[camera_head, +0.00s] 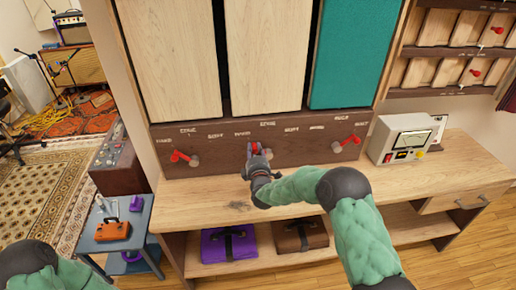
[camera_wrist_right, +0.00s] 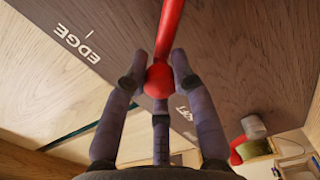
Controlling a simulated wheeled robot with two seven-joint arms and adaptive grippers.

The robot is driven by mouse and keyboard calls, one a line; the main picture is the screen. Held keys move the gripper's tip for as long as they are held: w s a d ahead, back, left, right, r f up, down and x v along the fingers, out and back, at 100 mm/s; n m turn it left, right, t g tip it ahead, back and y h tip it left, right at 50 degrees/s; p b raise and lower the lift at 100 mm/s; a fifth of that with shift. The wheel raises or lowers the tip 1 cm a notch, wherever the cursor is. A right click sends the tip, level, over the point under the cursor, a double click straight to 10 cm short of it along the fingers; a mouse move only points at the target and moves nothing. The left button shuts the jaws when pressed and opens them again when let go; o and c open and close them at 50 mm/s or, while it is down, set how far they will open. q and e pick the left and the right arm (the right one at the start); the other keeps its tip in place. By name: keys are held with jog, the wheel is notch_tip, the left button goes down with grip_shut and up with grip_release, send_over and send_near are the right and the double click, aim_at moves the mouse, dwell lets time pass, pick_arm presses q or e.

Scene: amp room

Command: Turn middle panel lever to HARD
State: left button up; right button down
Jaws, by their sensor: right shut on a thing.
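The middle panel lever (camera_head: 256,147) is red and sits on the dark strip under the middle wooden panel (camera_head: 265,55). Its HARD, EDGE and SOFT labels show above it. My right gripper (camera_head: 258,158) is at this lever and covers part of it. In the right wrist view the red rod ends in a ball knob (camera_wrist_right: 159,80), and the right gripper's fingers (camera_wrist_right: 158,72) are closed around the knob. EDGE is printed left of the rod there. I cannot tell exactly which label the lever points to. My left gripper is out of view; only its arm shows at bottom left.
The left red lever (camera_head: 182,157) points left, and the right red lever (camera_head: 350,141) points up and right. The wooden desk top (camera_head: 215,200) below is mostly clear. A white device (camera_head: 403,138) stands at the right. A purple case (camera_head: 228,244) lies on the lower shelf.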

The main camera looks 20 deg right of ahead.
jog(key=shift+w+a+r+n, duration=0.1)
jog(key=shift+a+r+n, duration=0.05)
jog(key=shift+a+n, duration=0.15)
jog(key=shift+a, duration=0.1)
jog(key=c, duration=1.1)
grip_release()
jog(key=shift+o, duration=0.4)
jog(key=shift+w+a+f, duration=0.1)
jog(key=shift+a+f, duration=0.05)
jog(key=shift+f, duration=0.1)
jog(key=shift+s, duration=0.2)
jog(key=v, duration=1.1)
jog(key=shift+s, duration=0.35)
jog(key=shift+f, duration=0.1)
